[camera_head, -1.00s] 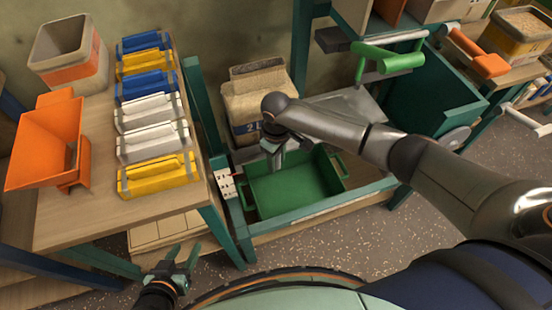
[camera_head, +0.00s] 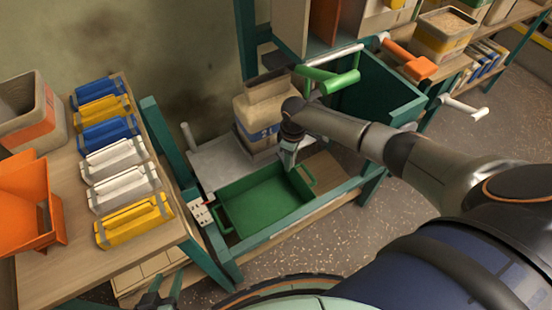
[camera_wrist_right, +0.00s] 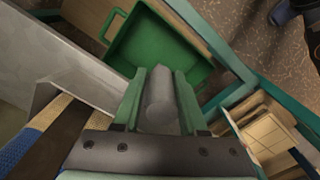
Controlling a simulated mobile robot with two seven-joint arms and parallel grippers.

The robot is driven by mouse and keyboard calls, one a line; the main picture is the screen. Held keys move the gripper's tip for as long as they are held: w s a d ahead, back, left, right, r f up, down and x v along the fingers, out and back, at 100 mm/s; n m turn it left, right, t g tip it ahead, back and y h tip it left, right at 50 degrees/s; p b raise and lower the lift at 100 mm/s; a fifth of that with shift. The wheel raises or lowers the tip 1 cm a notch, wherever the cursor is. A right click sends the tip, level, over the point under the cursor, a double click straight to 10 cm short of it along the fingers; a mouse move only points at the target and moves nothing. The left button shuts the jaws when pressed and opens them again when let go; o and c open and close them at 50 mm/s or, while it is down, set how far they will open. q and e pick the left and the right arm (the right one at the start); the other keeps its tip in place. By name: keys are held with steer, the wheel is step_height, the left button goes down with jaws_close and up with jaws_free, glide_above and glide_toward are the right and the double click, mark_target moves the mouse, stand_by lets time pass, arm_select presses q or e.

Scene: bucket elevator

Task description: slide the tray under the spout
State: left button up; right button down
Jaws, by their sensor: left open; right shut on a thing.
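A green, open, rectangular tray (camera_head: 255,236) with loop handles lies empty on the low bench; the right wrist view shows it too (camera_wrist_right: 190,62). A metal plate (camera_head: 212,165) lies behind it, bearing a beige sack-like container (camera_head: 262,122). My right gripper (camera_head: 289,152) is at the tray's back edge, in front of the container. In the right wrist view its fingers are shut on a grey round post (camera_wrist_right: 160,98); I cannot tell what the post's foot joins. My left gripper (camera_head: 160,288) is open and empty at the bottom left. I cannot pick out the spout for certain.
A table at the left bears blue, white and yellow packs (camera_head: 120,160) and an orange scoop-like bin (camera_head: 25,205). Green (camera_head: 335,80) and orange (camera_head: 412,62) handles stick out above the bench. A grey post (camera_head: 188,137) stands at the plate's left. Bare wood shows right of the tray.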

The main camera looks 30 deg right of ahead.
arm_select(q)
steer(key=shift+s+a+f, duration=0.15)
steer(key=shift+s+f, duration=0.2)
steer(key=shift+s, duration=0.1)
arm_select(e)
steer(key=shift+d, duration=0.9)
